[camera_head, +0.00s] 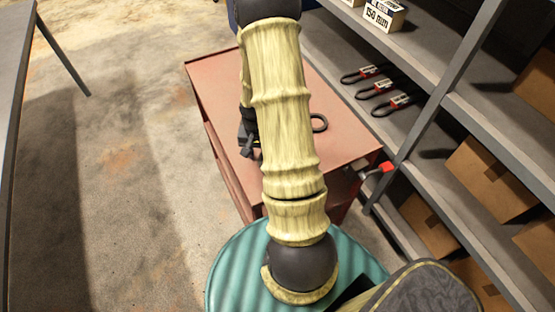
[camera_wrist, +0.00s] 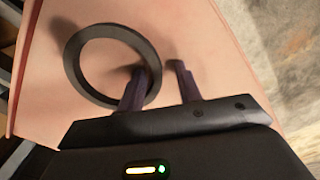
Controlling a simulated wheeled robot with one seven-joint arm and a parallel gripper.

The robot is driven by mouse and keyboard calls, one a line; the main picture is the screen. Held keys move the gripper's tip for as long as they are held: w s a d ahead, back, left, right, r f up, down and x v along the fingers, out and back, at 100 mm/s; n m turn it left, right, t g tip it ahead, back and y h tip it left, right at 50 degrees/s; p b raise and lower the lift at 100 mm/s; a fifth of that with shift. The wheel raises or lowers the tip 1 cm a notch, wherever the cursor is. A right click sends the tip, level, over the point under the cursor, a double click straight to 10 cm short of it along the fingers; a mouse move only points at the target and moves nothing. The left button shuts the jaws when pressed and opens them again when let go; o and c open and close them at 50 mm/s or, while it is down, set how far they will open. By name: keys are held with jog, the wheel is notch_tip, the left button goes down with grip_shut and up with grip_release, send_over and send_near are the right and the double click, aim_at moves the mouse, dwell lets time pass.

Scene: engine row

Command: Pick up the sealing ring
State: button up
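The sealing ring is a dark, flat ring (camera_wrist: 70,62) lying on the top of a reddish cart (camera_head: 345,140). Its right part also shows in the head view (camera_head: 324,122), just right of my arm, which hides the rest. My gripper (camera_wrist: 160,74) is open and empty, pointing at the cart top. In the wrist view, its left finger overlaps the ring's lower right, and the ring's right rim shows in the gap between the fingers. I cannot tell how far the fingertips are above the surface. In the head view, my arm hides most of the gripper.
Grey shelving (camera_head: 425,65) on the right holds several black loops with red tags (camera_head: 375,88), boxes (camera_head: 385,14) and cardboard cartons (camera_head: 490,178). A teal ribbed drum (camera_head: 235,270) stands at the cart's near end. The concrete floor (camera_head: 140,170) left of the cart is clear.

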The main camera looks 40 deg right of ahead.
jog(key=shift+f, duration=0.25)
dwell(0.3)
grip_shut()
jog(key=shift+r, duration=0.15)
notch_tip(320, 180, up, 10)
jog(key=shift+b, duration=0.35)
dwell(1.1)
